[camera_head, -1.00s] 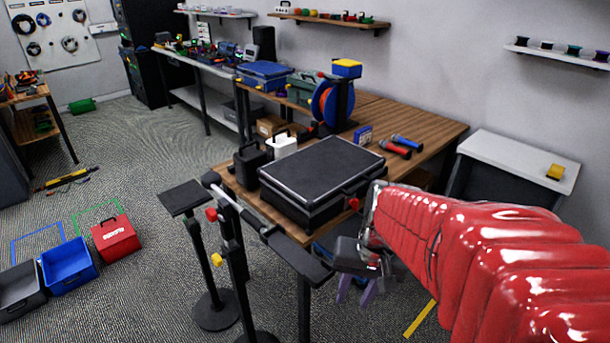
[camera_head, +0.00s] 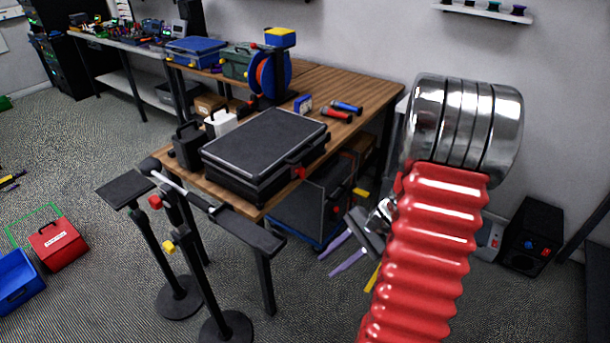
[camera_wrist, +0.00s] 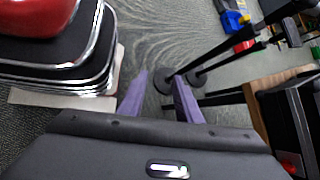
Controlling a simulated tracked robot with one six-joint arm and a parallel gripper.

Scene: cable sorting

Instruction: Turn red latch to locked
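A black hard case (camera_head: 262,145) lies flat on the wooden workbench. A small red latch (camera_head: 299,173) shows on its front side, near the right corner; whether it is turned to locked is too small to tell. My gripper (camera_head: 326,266) is below and to the right of the latch, beyond the bench front and apart from it. Its two purple fingers are spread with nothing between them.
A dark case (camera_head: 310,205) sits under the bench. A red box (camera_head: 57,243) and blue bin (camera_head: 17,280) are at left.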

